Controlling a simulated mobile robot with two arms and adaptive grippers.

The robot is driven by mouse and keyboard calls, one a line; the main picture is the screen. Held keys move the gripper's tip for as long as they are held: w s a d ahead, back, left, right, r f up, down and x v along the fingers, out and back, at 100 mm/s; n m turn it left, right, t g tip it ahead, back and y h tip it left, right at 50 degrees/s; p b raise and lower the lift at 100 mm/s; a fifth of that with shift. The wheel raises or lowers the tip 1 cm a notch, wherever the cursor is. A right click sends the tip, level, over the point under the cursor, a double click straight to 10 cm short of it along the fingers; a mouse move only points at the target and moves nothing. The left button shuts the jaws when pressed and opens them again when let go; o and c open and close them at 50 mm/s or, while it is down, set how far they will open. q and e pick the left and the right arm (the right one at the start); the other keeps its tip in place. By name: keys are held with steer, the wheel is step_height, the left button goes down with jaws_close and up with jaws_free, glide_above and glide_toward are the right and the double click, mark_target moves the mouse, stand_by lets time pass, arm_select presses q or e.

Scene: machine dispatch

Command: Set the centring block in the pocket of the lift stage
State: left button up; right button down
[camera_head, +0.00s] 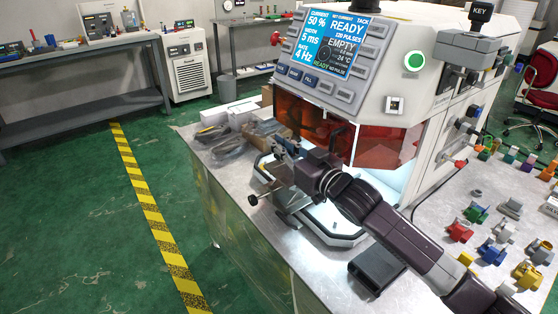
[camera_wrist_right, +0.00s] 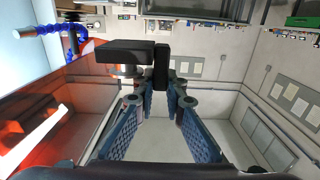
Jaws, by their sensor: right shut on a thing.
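My right gripper (camera_head: 284,149) reaches in from the lower right in the head view, with its fingers by the front of the machine, above the metal lift stage (camera_head: 290,198). In the right wrist view the two blue padded fingers of the gripper (camera_wrist_right: 159,100) are shut on a dark, angular piece, which I take as the centring block (camera_wrist_right: 125,52). It sticks out past the fingertips. In the head view it is too small to make out. The stage's pocket is hidden or too small to tell. My left gripper is not in view.
The machine's orange window (camera_head: 385,145) and dark door handle (camera_head: 340,140) are close to my right gripper. A black box (camera_head: 377,269) stands on the bench in front. Several coloured fixtures (camera_head: 492,252) stand at the right. Bagged parts (camera_head: 225,140) and white boxes (camera_head: 228,112) lie on the left.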

mark_target(279, 160)
step_height(279, 160, down, 5)
steer(key=shift+f, duration=0.1)
stand_by(0.3)
steer(key=shift+f, duration=0.15)
steer(key=c, duration=2)
jaws_free()
